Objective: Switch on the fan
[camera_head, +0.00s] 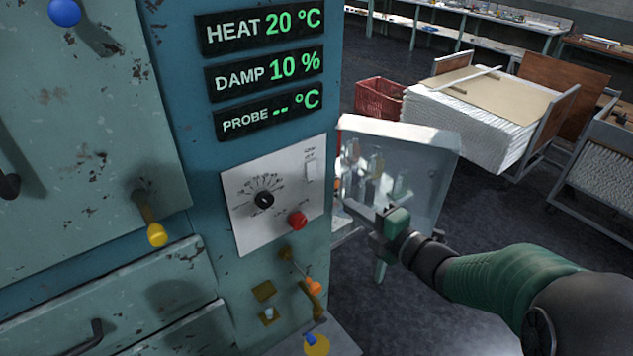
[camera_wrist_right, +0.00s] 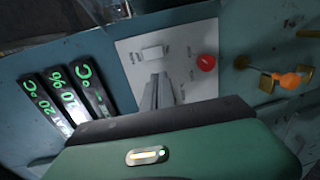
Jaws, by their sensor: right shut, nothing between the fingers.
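A pale control panel (camera_head: 245,230) is on the blue machine front. At its upper right is a small white rocker switch (camera_head: 311,168), with lettering too small to read; I cannot tell its position. It also shows in the wrist view (camera_wrist_right: 152,53), just beyond my fingertips. The panel also bears a black dial (camera_head: 263,199) and a red button (camera_head: 297,220). My right gripper (camera_head: 348,204) is shut and empty, right of the panel. In the wrist view its fingers (camera_wrist_right: 157,88) point at the panel below the switch and hide the dial; contact is unclear. My left gripper is not in view.
Displays (camera_head: 262,72) above the panel read HEAT 20 °C, DAMP 10 % and PROBE blank. An orange-knobbed lever (camera_head: 313,287) is below the panel. A clear-fronted case (camera_head: 425,165) stands behind my right gripper. A red crate (camera_head: 380,98) and loaded carts stand farther back; open floor lies between.

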